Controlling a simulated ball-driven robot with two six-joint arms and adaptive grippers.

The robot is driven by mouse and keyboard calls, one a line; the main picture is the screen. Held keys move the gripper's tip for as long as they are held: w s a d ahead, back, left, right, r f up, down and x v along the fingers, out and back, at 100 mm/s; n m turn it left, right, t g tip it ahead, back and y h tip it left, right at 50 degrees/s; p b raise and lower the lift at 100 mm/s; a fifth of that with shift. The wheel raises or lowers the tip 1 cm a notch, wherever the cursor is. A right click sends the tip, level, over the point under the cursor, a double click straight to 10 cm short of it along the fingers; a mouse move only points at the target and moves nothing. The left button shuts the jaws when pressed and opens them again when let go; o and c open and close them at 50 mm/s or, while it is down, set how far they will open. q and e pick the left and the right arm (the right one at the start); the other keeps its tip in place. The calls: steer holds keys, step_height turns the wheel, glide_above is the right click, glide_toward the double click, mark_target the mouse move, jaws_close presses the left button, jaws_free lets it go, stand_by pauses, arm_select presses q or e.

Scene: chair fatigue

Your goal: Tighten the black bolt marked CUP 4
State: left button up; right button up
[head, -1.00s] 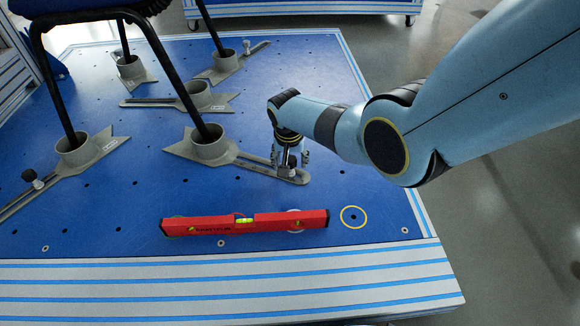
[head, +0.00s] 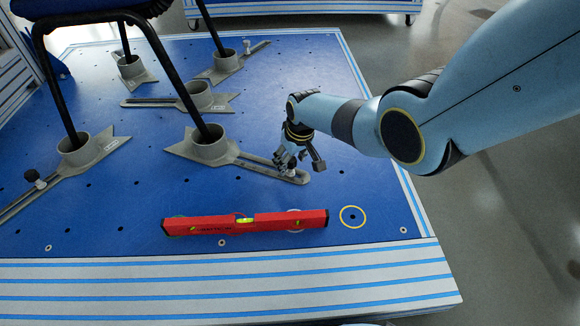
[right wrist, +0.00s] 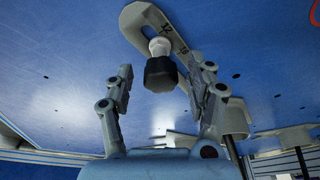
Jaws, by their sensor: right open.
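A bolt with a black head and pale shank (right wrist: 160,74) stands in the slotted arm of the front grey cup bracket (head: 210,150). My right gripper (head: 298,162) is open above the slot's outer end. In the right wrist view its two fingers (right wrist: 160,68) lie to either side of the black head, with gaps showing on both sides. In the head view the gripper mostly hides the bolt. The cup marks are too small to read. Another black bolt (head: 34,179) stands on the left bracket. My left gripper is out of view.
Black chair legs (head: 172,80) stand in several grey cups on the blue board (head: 140,205). A red spirit level (head: 200,226) lies near the front edge, close to a yellow ring (head: 353,217). Another bolt (head: 247,47) stands on a rear bracket.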

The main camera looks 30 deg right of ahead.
steer(key=n, duration=0.3)
steer(key=shift+d+f+n+y+b, duration=0.1)
steer(key=shift+n+y+b, duration=0.2)
steer(key=shift+n+y, duration=0.1)
